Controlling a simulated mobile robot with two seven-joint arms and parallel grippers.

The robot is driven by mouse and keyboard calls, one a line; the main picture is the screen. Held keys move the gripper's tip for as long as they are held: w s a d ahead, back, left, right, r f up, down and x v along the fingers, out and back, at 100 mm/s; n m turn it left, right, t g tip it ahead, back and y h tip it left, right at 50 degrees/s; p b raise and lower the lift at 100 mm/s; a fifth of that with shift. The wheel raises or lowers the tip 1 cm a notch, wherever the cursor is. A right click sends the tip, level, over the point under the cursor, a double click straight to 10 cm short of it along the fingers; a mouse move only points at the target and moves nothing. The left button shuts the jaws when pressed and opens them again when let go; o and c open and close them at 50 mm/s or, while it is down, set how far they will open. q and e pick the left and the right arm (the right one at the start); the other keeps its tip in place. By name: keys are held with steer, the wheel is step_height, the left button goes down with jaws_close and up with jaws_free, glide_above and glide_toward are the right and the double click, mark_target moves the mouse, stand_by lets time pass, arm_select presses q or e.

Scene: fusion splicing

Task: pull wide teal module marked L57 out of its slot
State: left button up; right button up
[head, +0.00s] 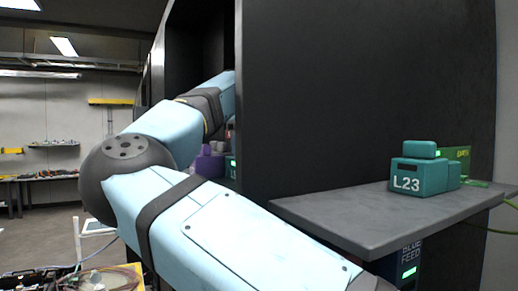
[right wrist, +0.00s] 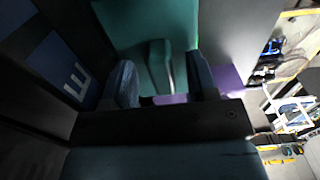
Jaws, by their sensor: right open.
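A teal module (right wrist: 140,22) fills the top of the right wrist view, with a teal grip tab (right wrist: 158,65) sticking out from its face. No marking shows on it, so I cannot tell whether it is L57. My right gripper (right wrist: 163,70) is open, with a finger on each side of the tab. I cannot tell whether either finger touches it. In the head view, an arm of mine reaches into the dark cabinet, and its gripper is hidden behind the cabinet's side panel. A bit of teal (head: 231,166) shows at the panel's edge. My left gripper is not in view.
A purple module (head: 210,163) sits inside the cabinet; purple also shows beside the fingers (right wrist: 228,82). A blue panel with white lettering (right wrist: 60,68) is at left in the wrist view.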

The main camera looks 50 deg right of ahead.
steer(key=shift+f, duration=0.4)
steer(key=shift+c, duration=0.4)
steer(key=shift+a, duration=0.2)
jaws_close()
steer(key=shift+r, duration=0.1)
